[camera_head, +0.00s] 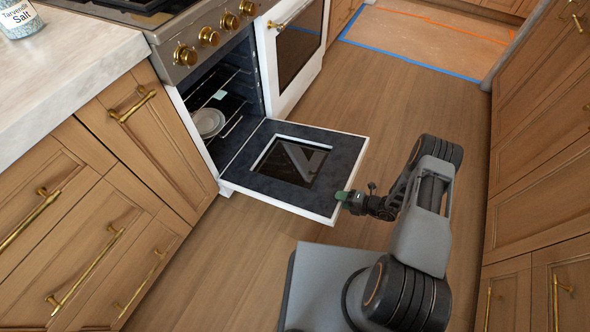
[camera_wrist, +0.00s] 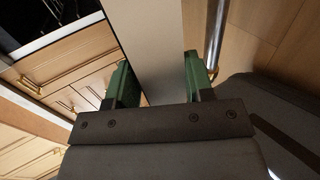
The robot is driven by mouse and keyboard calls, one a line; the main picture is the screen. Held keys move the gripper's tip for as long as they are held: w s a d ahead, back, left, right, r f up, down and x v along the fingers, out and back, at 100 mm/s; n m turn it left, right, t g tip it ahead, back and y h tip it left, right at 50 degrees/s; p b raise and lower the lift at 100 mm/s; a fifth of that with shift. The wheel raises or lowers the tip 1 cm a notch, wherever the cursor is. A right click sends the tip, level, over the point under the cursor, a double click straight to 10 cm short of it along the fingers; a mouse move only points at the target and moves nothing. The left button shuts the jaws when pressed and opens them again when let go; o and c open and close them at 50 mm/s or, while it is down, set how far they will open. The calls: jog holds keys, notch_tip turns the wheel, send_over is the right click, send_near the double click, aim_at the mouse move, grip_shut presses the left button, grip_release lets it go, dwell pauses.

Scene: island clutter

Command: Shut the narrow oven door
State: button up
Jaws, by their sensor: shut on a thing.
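The narrow oven door (camera_head: 233,174) hangs open, lowered nearly flat from the left oven opening, with its dark inner face and window up. My gripper (camera_head: 343,197) is at its outer edge, by the near right corner. In the wrist view, a pale panel (camera_wrist: 150,35), which looks like the door's edge, runs between the green fingers of my gripper (camera_wrist: 156,65). My gripper is shut on it. A metal bar (camera_wrist: 216,30) stands beside the right finger. The door's outer face is hidden in the head view.
Inside the open oven, plates (camera_head: 208,122) sit near the racks. The wider white oven door (camera_head: 298,55) to the right is upright and looks closed. Wooden cabinets (camera_head: 150,140) with brass handles flank the oven, and more cabinets (camera_head: 545,150) stand right. Bare floor (camera_head: 385,85) lies between.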

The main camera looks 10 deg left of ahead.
jog(key=shift+h, duration=0.6)
jog(key=shift+w+a+r+p, duration=0.1)
jog(key=shift+a+r+p, duration=0.2)
jog(key=shift+r+p, duration=0.65)
jog(key=shift+w+a+r+p, duration=0.1)
jog(key=shift+a+r+p, duration=0.15)
jog(key=shift+r+p, duration=0.65)
jog(key=shift+w+a+r+p, duration=0.1)
jog(key=shift+a+r+p, duration=0.2)
jog(key=shift+r+p, duration=0.6)
jog(key=shift+r, duration=0.2)
jog(key=shift+a+r+p, duration=0.1)
jog(key=shift+r+p, duration=0.2)
jog(key=r+p, duration=0.1)
jog(key=a+r+p, duration=0.1)
jog(key=shift+w+r+h, duration=0.15)
jog(key=shift+r+h, duration=0.15)
jog(key=shift+r, duration=0.05)
jog(key=shift+w+a+r+g+p, duration=0.15)
jog(key=shift+a+r+p, duration=0.1)
jog(key=shift+r+p, duration=0.3)
jog(key=shift+a+r+g+p, duration=0.15)
jog(key=shift+a+r+p, duration=0.1)
jog(key=shift+r+p, duration=0.25)
